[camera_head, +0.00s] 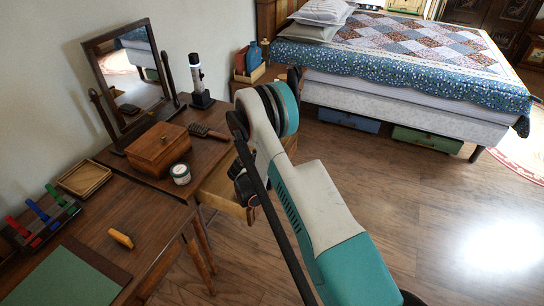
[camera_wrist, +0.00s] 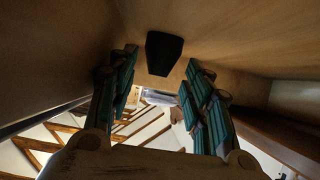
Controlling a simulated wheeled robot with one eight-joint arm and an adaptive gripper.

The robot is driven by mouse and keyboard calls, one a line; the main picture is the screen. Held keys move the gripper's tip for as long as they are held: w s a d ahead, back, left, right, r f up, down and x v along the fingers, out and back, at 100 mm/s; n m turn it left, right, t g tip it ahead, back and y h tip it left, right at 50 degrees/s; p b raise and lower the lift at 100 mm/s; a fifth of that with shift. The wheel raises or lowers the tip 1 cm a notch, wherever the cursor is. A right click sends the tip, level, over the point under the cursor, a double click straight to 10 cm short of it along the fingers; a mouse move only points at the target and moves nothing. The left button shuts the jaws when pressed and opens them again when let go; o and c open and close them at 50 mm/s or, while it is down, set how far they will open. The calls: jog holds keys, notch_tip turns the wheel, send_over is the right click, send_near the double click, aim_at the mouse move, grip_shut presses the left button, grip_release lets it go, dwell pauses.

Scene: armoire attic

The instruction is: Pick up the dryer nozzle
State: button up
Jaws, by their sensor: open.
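In the wrist view a small black tapered piece, which looks like the dryer nozzle (camera_wrist: 163,53), lies on a light wooden surface. My gripper (camera_wrist: 158,80) is open, with its two teal-padded fingers to the left and right of the nozzle's near side. I see no clear contact between the fingers and the nozzle. In the head view my gripper (camera_head: 244,188) is down at the open wooden drawer (camera_head: 222,183) of the dressing table. The nozzle is not visible there; my arm and the drawer hide that area.
The dressing table (camera_head: 135,178) carries a wooden box (camera_head: 158,150), a jar (camera_head: 180,174), a brush (camera_head: 209,132) and a mirror (camera_head: 128,75). Drawer walls stand close around my gripper. A desk (camera_head: 125,265) is at the lower left. A bed (camera_head: 400,60) is behind; the floor at right is clear.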

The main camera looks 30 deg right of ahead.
jog(key=shift+r+b+x, duration=0.15)
jog(key=shift+b+x, duration=0.55)
jog(key=shift+x, duration=0.75)
jog(key=shift+r+b+x, duration=0.15)
jog(key=shift+b+x, duration=0.5)
jog(key=shift+x, duration=0.8)
jog(key=shift+w+d, duration=0.1)
jog(key=c, duration=0.5)
